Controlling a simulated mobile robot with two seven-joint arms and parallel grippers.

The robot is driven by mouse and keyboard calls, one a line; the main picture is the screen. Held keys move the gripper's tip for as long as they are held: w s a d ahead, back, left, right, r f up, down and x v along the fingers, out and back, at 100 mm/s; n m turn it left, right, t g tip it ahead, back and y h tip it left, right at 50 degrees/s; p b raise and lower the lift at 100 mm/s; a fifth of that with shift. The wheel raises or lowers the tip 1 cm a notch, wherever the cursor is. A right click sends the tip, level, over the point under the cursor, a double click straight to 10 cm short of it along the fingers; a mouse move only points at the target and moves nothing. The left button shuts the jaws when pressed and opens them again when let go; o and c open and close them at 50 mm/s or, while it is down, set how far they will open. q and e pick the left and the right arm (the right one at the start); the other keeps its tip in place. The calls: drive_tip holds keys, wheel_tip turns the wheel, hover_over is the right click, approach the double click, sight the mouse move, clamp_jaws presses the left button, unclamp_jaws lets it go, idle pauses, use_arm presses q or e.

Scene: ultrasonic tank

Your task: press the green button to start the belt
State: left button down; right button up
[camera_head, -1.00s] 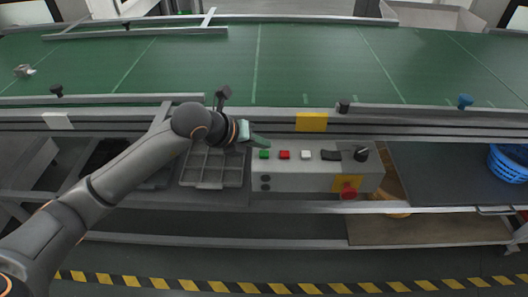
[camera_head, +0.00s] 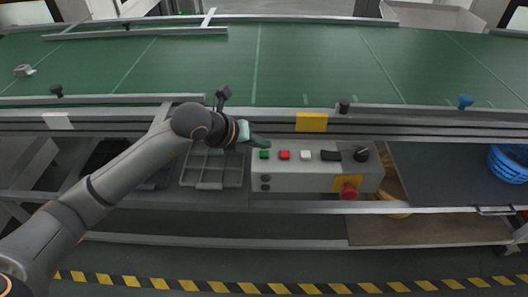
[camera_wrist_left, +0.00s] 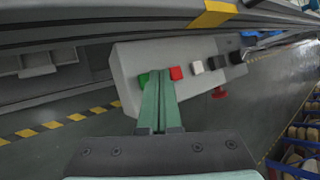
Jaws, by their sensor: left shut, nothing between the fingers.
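The green button (camera_head: 264,154) sits at the left end of a grey control box (camera_head: 310,182) below the belt's front rail. A red button (camera_head: 284,155) and a white button (camera_head: 306,155) are to its right. My left gripper (camera_head: 261,141) is shut and empty, its fingertips just above and behind the green button in the head view. In the left wrist view the shut fingers (camera_wrist_left: 157,80) partly cover the green button (camera_wrist_left: 144,79). I cannot tell whether they touch it. My right gripper is not in view.
The green belt (camera_head: 310,65) runs across the back behind a metal rail. A grey compartment tray (camera_head: 212,167) lies left of the box. A red emergency knob (camera_head: 349,191) sticks out of the box front. A blue basket (camera_head: 508,163) stands at the right.

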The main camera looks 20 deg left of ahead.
use_arm(q)
drive_tip(key=shift+f, duration=0.1)
idle(0.3)
drive_tip(key=shift+f+b, duration=0.35)
drive_tip(key=shift+b, duration=0.1)
